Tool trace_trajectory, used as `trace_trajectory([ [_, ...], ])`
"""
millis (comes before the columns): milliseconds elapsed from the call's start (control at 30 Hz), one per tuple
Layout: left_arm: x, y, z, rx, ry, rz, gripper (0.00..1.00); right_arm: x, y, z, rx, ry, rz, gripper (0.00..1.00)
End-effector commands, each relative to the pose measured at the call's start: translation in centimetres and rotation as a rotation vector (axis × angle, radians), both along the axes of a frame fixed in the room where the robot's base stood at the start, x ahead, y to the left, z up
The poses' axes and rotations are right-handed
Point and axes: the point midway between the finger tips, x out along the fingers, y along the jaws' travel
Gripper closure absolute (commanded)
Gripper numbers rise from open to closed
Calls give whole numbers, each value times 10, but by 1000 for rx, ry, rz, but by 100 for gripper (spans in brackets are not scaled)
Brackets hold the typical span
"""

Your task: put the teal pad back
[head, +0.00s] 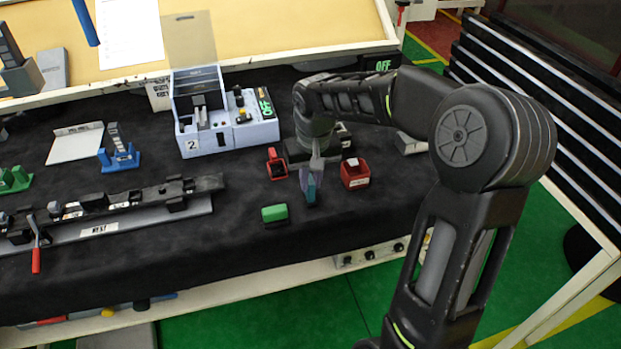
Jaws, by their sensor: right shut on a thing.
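My right gripper (316,166) points down over the black-covered table and is shut on the teal pad (309,190). The pad is thin and held upright, with its lower end close to the table cloth. I cannot tell whether it touches the cloth. The fingers hide part of its upper end. My left gripper is not in view.
A green block (274,214) is left of and nearer than the pad. A red open box (355,173) is close on the right, a red holder (276,163) on the left. A grey station marked 2 (203,139) and a long black rail (110,202) stand further left.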

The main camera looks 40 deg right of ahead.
Motion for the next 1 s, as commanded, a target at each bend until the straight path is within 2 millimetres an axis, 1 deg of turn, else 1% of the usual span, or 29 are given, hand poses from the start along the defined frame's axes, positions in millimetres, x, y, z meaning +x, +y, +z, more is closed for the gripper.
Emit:
trace_trajectory([
  [133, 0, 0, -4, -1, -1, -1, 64, 0, 0, -4, 0, 0, 0, 100],
  [167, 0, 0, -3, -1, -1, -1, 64, 0, 0, -3, 0, 0, 0, 83],
  [400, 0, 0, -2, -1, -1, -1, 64, 0, 0, -3, 0, 0, 0, 63],
  [667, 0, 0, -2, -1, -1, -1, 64, 0, 0, -2, 0, 0, 0, 63],
  [767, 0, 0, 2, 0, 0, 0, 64, 0, 0, 2, 0, 0, 0, 63],
  [800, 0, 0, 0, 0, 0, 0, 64, 0, 0, 4, -1, -2, 0, 63],
  [867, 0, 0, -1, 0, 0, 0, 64, 0, 0, 9, -1, -4, 0, 63],
  [1000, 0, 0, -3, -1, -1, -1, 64, -3, 1, 31, -2, -6, -1, 63],
])
